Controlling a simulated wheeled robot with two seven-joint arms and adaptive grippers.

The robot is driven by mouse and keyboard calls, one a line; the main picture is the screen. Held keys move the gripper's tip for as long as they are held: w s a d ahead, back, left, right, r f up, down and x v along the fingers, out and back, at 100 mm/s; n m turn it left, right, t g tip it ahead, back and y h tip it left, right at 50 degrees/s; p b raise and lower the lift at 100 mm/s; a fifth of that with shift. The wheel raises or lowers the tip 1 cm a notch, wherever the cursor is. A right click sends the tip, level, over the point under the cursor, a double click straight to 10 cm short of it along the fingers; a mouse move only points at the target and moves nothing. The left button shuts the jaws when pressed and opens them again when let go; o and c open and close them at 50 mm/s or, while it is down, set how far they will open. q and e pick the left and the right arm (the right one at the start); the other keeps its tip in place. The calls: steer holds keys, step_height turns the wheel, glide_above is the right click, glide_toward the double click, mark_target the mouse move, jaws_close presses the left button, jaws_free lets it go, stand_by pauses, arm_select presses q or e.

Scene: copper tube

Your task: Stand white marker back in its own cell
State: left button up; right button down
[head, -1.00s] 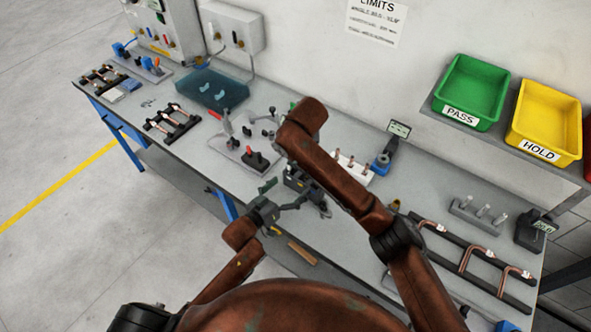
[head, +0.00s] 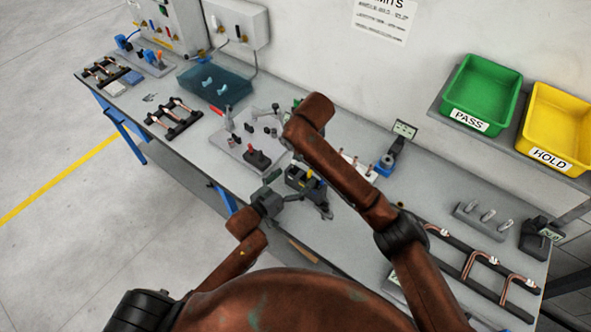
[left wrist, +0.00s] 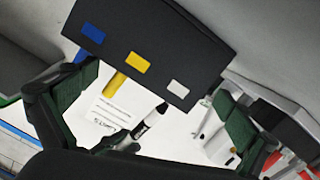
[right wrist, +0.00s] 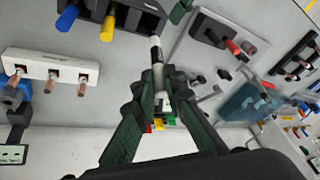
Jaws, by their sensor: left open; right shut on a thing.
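The white marker (right wrist: 157,52) is in the right wrist view, held between the fingertips of my right gripper (right wrist: 159,84), which is shut on it. The dark marker holder (right wrist: 139,14) lies just beyond it at the top, with a blue marker (right wrist: 67,18) and a yellow marker (right wrist: 108,27) in it. In the left wrist view the holder (left wrist: 150,35) shows blue, yellow and white labels. My left gripper (left wrist: 150,112) is open, its fingers apart on either side of the holder's near end. In the head view the left gripper (head: 298,194) is at the holder (head: 296,178); my right forearm hides the right gripper.
A white rack with copper pieces (right wrist: 50,68) stands left of the holder in the right wrist view. A grey clamp fixture (head: 240,150) stands on the other side. Copper tubes on black rails (head: 470,262) lie at the bench's right.

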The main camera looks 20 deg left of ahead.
glide_above(298, 168)
step_height(298, 168, down, 5)
steer(key=shift+f, duration=0.2)
arm_select(q)
step_height(298, 168, up, 2)
steer(key=shift+p, duration=0.85)
arm_select(e)
step_height(298, 168, down, 2)
steer(key=shift+f, duration=0.25)
arm_select(q)
steer(key=shift+f, duration=0.1)
arm_select(e)
steer(key=c, duration=2)
jaws_free()
arm_select(q)
steer(key=shift+f, duration=0.1)
arm_select(e)
steer(key=shift+f, duration=0.1)
